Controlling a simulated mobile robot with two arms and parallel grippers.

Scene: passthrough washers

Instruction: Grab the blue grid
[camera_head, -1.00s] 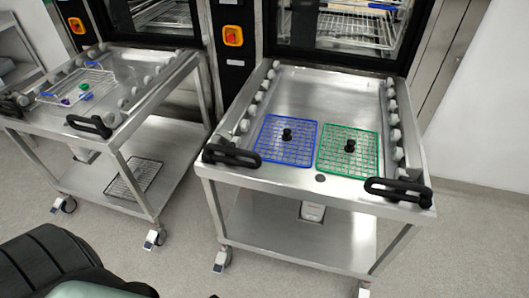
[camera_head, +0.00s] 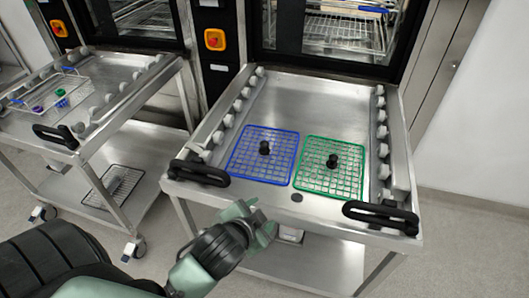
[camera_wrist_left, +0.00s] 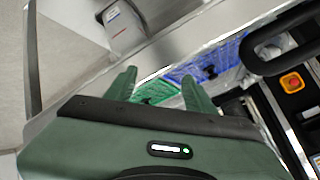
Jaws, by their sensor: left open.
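The blue grid (camera_head: 248,165) lies flat on the steel trolley top, with a black knob (camera_head: 264,148) standing at its middle. My left gripper (camera_head: 258,212) is in front of the trolley's near edge, below and apart from the blue grid. In the left wrist view the gripper's two green fingers (camera_wrist_left: 158,85) are spread and empty. Beyond them the blue grid (camera_wrist_left: 222,62) shows at the right and a green grid (camera_wrist_left: 160,92) shows between the fingers. My right gripper is not in view.
The green grid (camera_head: 318,182) with its own black knob lies right of the blue one. Black handles (camera_head: 200,172) (camera_head: 381,216) stand at the trolley's near corners. Grey rollers line both sides. The tray's far half (camera_head: 310,100) is bare. A second trolley (camera_head: 110,105) with a wire basket (camera_head: 50,93) stands left.

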